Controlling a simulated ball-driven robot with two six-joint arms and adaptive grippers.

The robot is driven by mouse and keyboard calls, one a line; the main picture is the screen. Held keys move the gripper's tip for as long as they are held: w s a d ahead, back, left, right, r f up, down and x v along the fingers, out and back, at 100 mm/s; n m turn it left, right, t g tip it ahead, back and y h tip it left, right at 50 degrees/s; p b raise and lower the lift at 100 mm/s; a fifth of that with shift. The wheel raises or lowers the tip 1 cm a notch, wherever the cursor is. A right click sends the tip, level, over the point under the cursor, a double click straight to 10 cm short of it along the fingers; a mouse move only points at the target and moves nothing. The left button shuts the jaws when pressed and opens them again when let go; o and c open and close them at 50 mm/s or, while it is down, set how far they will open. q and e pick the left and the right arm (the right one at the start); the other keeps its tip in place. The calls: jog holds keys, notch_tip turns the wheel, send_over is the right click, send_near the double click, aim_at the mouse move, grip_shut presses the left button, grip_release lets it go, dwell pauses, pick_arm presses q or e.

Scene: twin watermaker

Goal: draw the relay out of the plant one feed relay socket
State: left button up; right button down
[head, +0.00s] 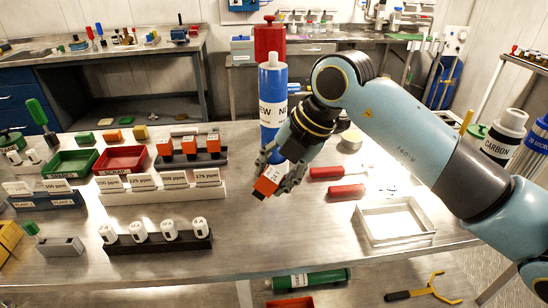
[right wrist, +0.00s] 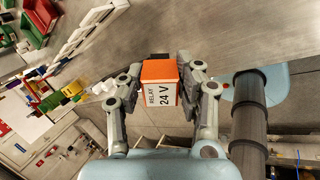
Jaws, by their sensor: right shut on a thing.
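An orange and white relay marked "24 V" (head: 268,181) is held by my right gripper (head: 276,176), above the metal bench. In the right wrist view the relay (right wrist: 159,82) sits between the two fingers of the gripper (right wrist: 160,90), with its "RELAY 24 V" label facing the camera. A short dark part shows at its far end. No socket shows around the relay. Several more orange-topped relays (head: 189,147) stand in a dark rack (head: 218,158) at the back of the bench. I cannot pick out the plant one feed relay socket. My left gripper is not in view.
A blue bottle (head: 273,100) stands behind the gripper. Red-handled tools (head: 346,191) and a white open tray (head: 395,222) lie to the right. A dark rack of white cartridges (head: 158,243) is at the front left. Bare bench lies below the relay.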

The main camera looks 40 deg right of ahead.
notch_tip(320, 180, down, 8)
jog(key=b, duration=0.7)
jog(key=shift+r, duration=0.25)
jog(key=shift+f+b, duration=0.75)
jog(key=shift+f, duration=0.15)
jog(key=shift+f, duration=0.45)
jog(key=c, duration=0.8)
grip_release()
jog(key=shift+r, duration=0.15)
